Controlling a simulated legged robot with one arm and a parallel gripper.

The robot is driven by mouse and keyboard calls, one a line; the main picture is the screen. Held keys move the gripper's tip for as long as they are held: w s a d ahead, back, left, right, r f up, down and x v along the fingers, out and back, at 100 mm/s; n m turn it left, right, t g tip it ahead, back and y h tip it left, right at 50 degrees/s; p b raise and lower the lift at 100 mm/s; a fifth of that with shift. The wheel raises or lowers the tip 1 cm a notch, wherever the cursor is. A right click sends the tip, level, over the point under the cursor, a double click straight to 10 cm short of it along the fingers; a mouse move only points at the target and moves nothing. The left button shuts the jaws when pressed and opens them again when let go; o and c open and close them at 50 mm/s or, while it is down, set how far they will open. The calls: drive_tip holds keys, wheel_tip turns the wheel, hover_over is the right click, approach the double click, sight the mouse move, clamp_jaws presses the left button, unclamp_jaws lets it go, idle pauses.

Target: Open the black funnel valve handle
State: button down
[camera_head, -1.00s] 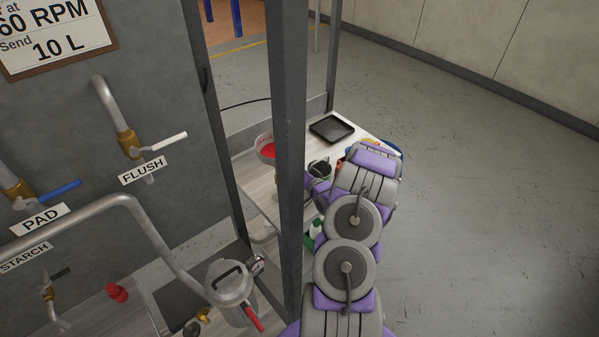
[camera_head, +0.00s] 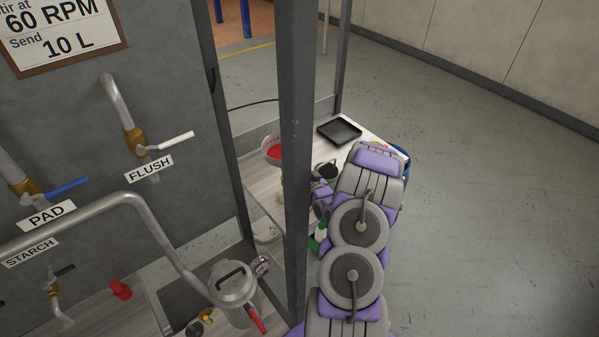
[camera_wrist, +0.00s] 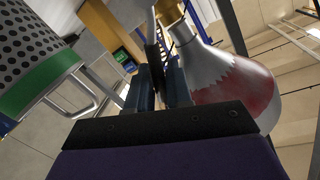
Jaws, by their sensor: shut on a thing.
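The funnel (camera_wrist: 235,85) is grey metal with a red stain inside or on its wall, large at the right of the wrist view. In the head view it (camera_head: 271,148) stands on the bench behind the post, with red at its top. The black valve handle (camera_wrist: 152,45) is a thin dark bar beside the funnel's narrow end. My gripper (camera_wrist: 158,82) is shut on this handle, its two fingers on either side of it. In the head view my gripper is mostly hidden by the post and my own arm.
A dark upright post (camera_head: 297,150) stands close to my arm. A black tray (camera_head: 339,131) lies on the bench. A lidded metal pot (camera_head: 233,287) and wall valves, including the white FLUSH handle (camera_head: 170,142), are at left. Open floor lies at right.

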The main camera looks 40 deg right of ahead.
drive_tip(key=shift+d+r, duration=0.3)
drive_tip(key=shift+r, duration=0.1)
drive_tip(key=c, duration=1.2)
unclamp_jaws()
drive_tip(key=shift+f, duration=0.3)
drive_tip(key=shift+a+f, duration=0.1)
drive_tip(key=shift+a, duration=0.15)
